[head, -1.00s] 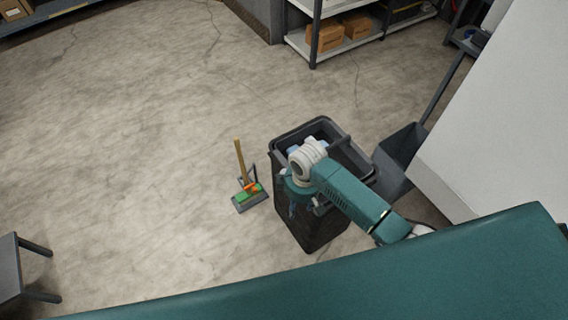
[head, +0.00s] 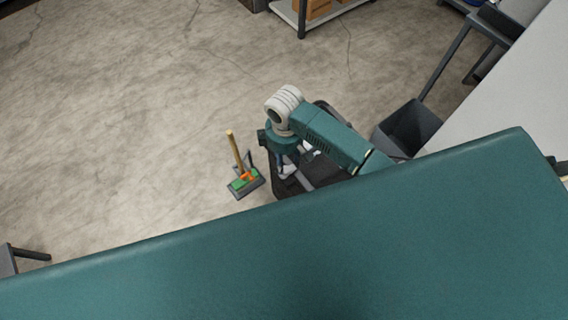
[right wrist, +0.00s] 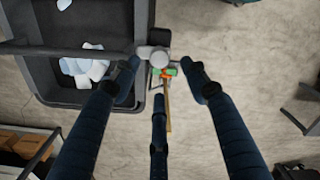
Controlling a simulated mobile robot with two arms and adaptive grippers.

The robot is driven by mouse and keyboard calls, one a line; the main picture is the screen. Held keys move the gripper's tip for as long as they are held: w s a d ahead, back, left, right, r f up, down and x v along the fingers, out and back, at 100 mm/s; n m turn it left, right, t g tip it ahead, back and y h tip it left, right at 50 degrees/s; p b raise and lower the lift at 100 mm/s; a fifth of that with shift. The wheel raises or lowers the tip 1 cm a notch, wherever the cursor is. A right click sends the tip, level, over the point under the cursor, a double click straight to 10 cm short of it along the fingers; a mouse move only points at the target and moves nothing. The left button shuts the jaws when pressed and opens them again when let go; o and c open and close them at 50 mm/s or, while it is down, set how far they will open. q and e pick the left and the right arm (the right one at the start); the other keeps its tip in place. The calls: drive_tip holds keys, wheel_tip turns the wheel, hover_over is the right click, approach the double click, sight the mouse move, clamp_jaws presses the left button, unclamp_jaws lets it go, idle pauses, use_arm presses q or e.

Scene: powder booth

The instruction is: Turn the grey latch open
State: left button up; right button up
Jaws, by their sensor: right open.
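A grey rounded piece (right wrist: 157,56), which looks like the latch, sits at the right edge of a dark bin (right wrist: 143,22) in the right wrist view. My right gripper (right wrist: 163,80) is open, its fingers spread around and below that piece in the picture. I cannot tell whether any finger touches it. In the head view my right gripper (head: 286,168) hangs at the bin's left side, partly hidden under my arm. The latch cannot be made out there. The left gripper is not in view.
White scraps (right wrist: 82,66) lie in the bin, and a dark bar (right wrist: 70,49) crosses it. Open concrete floor lies to the left.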

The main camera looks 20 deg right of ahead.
sight(285, 169)
wheel_tip(285, 169, down, 5)
drive_tip(key=shift+f, duration=0.95)
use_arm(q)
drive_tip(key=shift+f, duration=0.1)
use_arm(e)
clamp_jaws()
